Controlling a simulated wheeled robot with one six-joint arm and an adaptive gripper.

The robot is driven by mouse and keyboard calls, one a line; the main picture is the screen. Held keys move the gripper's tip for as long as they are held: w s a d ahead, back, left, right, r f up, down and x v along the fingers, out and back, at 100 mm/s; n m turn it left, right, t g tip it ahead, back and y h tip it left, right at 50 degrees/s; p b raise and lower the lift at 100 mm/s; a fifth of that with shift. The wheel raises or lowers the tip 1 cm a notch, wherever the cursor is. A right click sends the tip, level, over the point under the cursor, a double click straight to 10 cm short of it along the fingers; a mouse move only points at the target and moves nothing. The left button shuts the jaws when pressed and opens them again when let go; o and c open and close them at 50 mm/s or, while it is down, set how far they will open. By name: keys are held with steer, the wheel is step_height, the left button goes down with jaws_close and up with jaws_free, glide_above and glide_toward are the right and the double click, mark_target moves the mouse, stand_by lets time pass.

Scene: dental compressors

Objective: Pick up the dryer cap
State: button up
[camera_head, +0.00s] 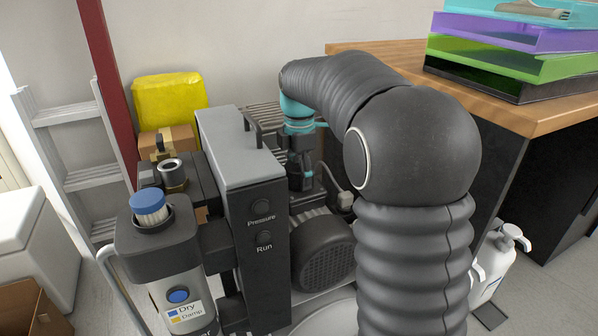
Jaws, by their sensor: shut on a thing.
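My gripper (302,180) points down behind the grey-topped control box, over the compressor's rear deck. Its fingers are dark and small in the view. They are shut on a dark thing that hardly stands out from them; I take it to be the dryer cap, but its outline is mostly hidden. The dryer (178,262), with a "Dry/Damp" label, stands at the front left. A white ribbed cartridge with a blue top (148,203) sits in its open upper end. No separate cap shows on the dryer.
The control box (240,165), with "Pressure" and "Run" knobs, stands between the dryer and my gripper. A dark round motor housing (323,254) lies below the gripper. A wooden worktop (400,57) with stacked trays (510,60) is at right. White bottles (492,268) stand below it.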

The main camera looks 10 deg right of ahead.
steer(key=shift+r, duration=0.5)
steer(key=r, duration=0.1)
steer(key=r+p, duration=0.1)
steer(key=d+r, duration=0.1)
steer(key=r, duration=0.1)
steer(key=shift+s, duration=0.25)
steer(key=s+d+r+p, duration=0.1)
steer(key=s+d+r, duration=0.5)
steer(key=d, duration=0.2)
steer(key=shift+d, duration=0.3)
